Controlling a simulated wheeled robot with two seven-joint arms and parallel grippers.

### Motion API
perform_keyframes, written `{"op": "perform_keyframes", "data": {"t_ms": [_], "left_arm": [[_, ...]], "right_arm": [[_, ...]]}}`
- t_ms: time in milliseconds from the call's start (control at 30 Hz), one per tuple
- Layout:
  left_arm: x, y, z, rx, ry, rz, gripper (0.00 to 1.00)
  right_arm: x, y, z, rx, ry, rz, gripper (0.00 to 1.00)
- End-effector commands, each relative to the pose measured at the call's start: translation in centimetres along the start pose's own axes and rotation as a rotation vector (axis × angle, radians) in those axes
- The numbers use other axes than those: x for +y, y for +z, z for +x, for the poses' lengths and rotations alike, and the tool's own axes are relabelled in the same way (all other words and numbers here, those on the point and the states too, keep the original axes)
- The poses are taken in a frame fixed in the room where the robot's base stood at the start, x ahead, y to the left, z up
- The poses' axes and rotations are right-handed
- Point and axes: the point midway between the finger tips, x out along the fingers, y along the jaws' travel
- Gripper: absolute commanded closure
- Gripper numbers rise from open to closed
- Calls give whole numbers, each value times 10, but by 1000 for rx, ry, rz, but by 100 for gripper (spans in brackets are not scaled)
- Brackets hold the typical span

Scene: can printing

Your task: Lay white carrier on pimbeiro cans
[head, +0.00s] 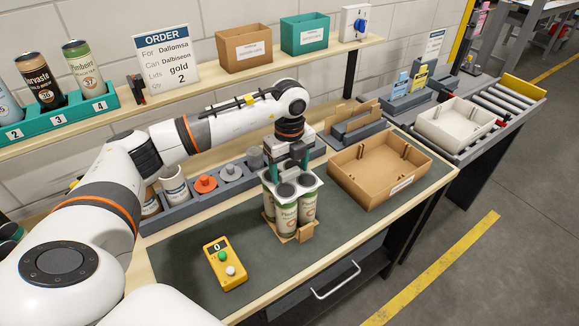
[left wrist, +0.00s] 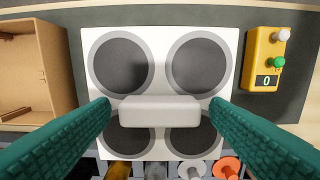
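The white carrier (left wrist: 161,75) lies over the tops of several pale Pimbeiro cans (head: 308,208), whose dark ends show through its round holes. Its edge shows in the head view around the can tops (head: 286,189). The carrier's raised white handle (left wrist: 160,111) is in the middle. My left gripper (left wrist: 160,104) is open, with one green finger on each side of the handle and a small gap on both sides. In the head view the left gripper (head: 291,161) is just above the cans. My right gripper is not in view.
The cans stand close together on a small cardboard-coloured base (head: 300,235) on the dark mat (head: 200,285). A yellow button box (head: 224,262) is at front left. An open cardboard box (head: 371,190) is to the right. A grey rack (head: 225,190) runs behind.

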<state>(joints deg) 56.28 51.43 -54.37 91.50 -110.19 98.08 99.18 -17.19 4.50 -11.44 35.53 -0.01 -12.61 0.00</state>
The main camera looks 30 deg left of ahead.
Motion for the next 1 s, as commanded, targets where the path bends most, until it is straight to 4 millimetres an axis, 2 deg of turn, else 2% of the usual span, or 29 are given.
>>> {"op": "perform_keyframes", "data": {"t_ms": [300, 433, 567, 800, 1000], "left_arm": [[0, 0, -1, 0, 1, 0, 25], [1, 0, -10, 1, 3, -1, 25], [1, -1, -34, 3, 7, 0, 25], [1, 0, -85, 2, 5, 0, 25], [0, 0, -113, 1, 2, -1, 25]], "right_arm": [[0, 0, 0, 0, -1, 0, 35], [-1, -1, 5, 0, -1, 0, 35], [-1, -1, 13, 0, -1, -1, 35], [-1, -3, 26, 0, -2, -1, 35], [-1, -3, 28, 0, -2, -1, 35]]}}
